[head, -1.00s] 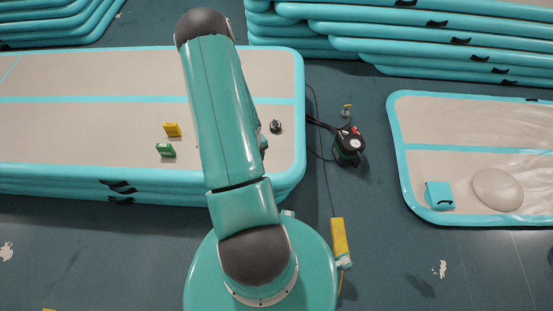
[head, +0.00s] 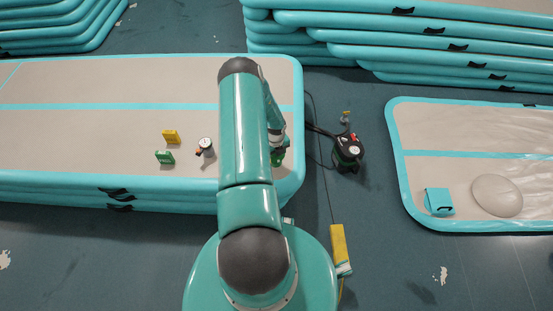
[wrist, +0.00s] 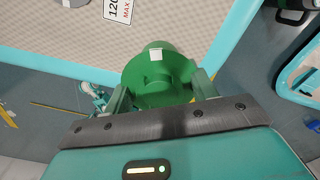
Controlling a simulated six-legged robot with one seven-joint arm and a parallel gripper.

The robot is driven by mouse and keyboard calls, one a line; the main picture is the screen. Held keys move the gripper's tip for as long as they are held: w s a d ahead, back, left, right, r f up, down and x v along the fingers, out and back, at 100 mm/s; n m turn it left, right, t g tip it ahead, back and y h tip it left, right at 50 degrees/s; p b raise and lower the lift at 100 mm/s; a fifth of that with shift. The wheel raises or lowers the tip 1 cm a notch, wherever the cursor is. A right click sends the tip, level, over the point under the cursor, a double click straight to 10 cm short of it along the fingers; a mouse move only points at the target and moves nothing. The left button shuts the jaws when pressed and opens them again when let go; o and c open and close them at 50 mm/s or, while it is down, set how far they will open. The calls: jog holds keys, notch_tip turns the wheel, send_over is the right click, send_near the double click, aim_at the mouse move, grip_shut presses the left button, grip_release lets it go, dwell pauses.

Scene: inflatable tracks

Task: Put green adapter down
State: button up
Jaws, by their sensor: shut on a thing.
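The green adapter (wrist: 158,72) is a round flanged piece with a raised centre and a small white label. My gripper (wrist: 162,88) is shut on it, with one finger on each side. In the wrist view the adapter overlaps the track surface and its turquoise edge; contact with the track cannot be told. In the head view my gripper (head: 279,143) is at the right end of the beige inflatable track (head: 100,140), and a bit of green shows at its end. My arm hides part of the track.
A yellow box (head: 170,136), a green box (head: 165,157) and a pressure gauge (head: 206,148) stand on the track, left of my arm. A black pump (head: 348,153) with hoses stands on the floor to the right. A yellow bar (head: 339,248) lies near my base.

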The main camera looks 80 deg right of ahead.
aim_at(277, 159)
jog(key=shift+d+f, duration=0.2)
jog(key=shift+f, duration=0.1)
jog(key=shift+s+d+f, duration=0.1)
jog(key=shift+d+f, duration=0.05)
jog(key=shift+f, duration=1.5)
jog(key=o, duration=1)
jog(key=shift+f, duration=0.1)
notch_tip(277, 159, up, 12)
jog(key=shift+r, duration=0.15)
